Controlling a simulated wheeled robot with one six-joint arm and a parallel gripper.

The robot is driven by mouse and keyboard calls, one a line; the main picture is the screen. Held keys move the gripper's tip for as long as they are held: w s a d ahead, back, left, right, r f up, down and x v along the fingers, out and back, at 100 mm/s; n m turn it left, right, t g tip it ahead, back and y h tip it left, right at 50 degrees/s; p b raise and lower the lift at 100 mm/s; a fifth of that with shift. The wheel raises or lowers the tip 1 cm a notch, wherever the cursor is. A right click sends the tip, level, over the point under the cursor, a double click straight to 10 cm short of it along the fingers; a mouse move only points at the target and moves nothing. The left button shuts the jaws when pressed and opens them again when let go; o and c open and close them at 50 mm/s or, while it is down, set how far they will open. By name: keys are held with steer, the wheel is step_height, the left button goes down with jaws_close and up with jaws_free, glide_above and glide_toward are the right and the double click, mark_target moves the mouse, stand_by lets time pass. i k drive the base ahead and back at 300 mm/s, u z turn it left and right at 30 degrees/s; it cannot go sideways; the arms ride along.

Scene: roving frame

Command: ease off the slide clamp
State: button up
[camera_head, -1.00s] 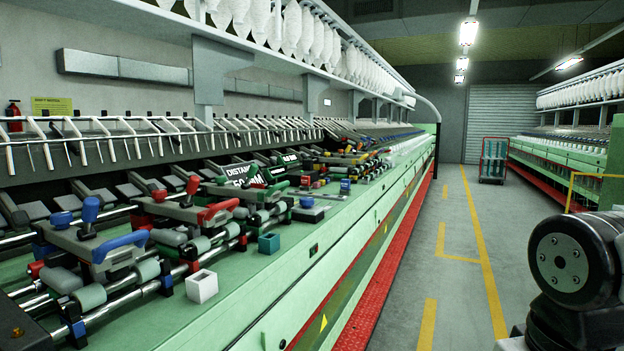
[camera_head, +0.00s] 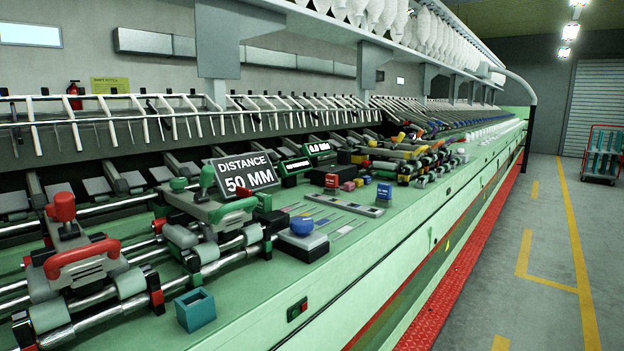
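No part carries a label naming it the slide clamp. Several clamp-like carriages sit on polished metal rails along the green machine bed. The nearest is a grey carriage with a red knob and red handle (camera_head: 82,258), at the left. Whether either clamp is tight or loose cannot be told. A tilted black sign reading "DISTANCE 50 MM" (camera_head: 245,174) stands behind the second carriage. My gripper is not in view.
A teal open box (camera_head: 195,309) sits on the bed near its front edge. A clear aisle (camera_head: 545,260) with yellow lines runs along the right, with a wheeled cart (camera_head: 602,153) farther back.

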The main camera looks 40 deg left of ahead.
mark_target(243, 192)
steer(key=u, duration=0.1)
steer(key=i, duration=1)
steer(key=u, duration=1)
steer(key=i, duration=0.85)
steer(key=u, duration=0.75)
